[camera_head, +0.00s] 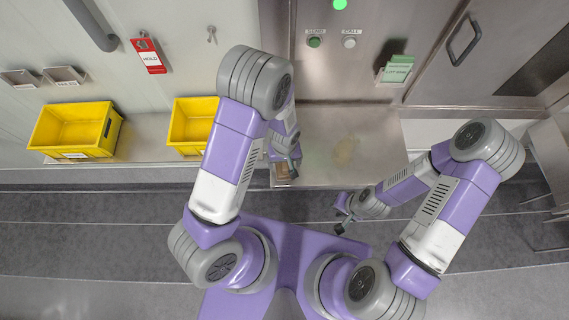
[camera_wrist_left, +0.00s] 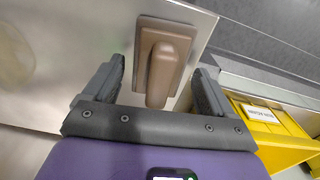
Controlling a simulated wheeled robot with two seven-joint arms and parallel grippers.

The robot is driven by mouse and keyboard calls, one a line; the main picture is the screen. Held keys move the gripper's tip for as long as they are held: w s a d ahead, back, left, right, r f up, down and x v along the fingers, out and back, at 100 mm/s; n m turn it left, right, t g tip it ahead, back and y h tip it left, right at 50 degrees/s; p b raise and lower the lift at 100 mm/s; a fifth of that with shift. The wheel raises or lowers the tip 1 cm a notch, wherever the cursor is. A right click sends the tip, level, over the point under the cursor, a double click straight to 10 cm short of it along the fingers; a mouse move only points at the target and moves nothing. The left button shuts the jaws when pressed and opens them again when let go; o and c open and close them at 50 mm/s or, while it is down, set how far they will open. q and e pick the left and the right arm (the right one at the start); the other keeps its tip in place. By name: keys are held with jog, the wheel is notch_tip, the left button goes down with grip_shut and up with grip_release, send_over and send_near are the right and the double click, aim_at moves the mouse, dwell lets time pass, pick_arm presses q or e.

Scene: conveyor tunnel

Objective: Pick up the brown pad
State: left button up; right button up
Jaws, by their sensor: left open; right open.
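The brown pad (camera_wrist_left: 168,60) is a rectangular plate with a rounded raised grip. It lies near the edge of the metal surface in the left wrist view. In the head view the pad (camera_head: 282,171) is partly hidden by my left gripper (camera_head: 286,160). In the left wrist view the open fingers of my left gripper (camera_wrist_left: 160,72) lie on either side of the pad's near end, with gaps on both sides. I cannot tell how far above it they are. My right gripper (camera_head: 342,214) is open and empty, in front of the counter edge.
Yellow bins (camera_head: 76,130) and (camera_head: 192,124) stand on the counter to the left; one bin (camera_wrist_left: 275,135) shows at the wrist view's right. The metal counter (camera_head: 375,140) right of the pad is clear. Green cards (camera_head: 397,70) and a red tag (camera_head: 149,57) hang on the back wall.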

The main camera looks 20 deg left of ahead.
pick_arm(q)
jog(key=c, duration=1.1)
jog(key=shift+r, duration=0.1)
jog(key=shift+c, duration=0.2)
notch_tip(320, 180, up, 10)
jog(key=shift+f, duration=0.1)
